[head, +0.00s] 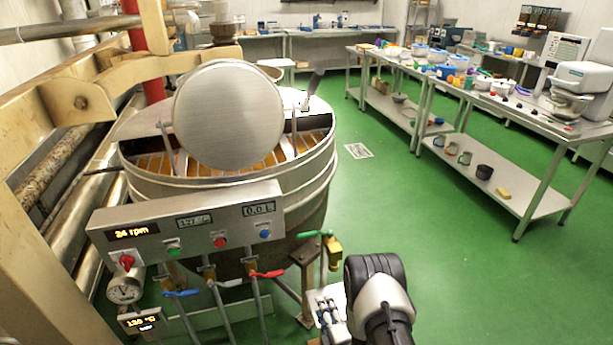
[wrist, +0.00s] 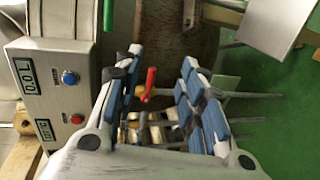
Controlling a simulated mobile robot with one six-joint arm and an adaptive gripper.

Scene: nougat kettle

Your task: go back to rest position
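My gripper (head: 328,308) is low in front of the kettle in the head view, to the right of the control panel. In the wrist view its two blue-padded fingers (wrist: 155,100) stand apart with nothing held between them. A red valve handle (wrist: 149,84) shows in the gap, seemingly beyond the fingers. The large steel kettle (head: 225,205) has its round lid (head: 228,115) tilted up. No marker of a rest position is visible.
The control panel (head: 190,225) has displays and buttons; it also shows in the wrist view (wrist: 55,80). Blue (head: 180,293), red (head: 267,274) and green (head: 314,234) valve handles stick out near my gripper. A loaded steel table (head: 520,125) stands right. Green floor between is clear.

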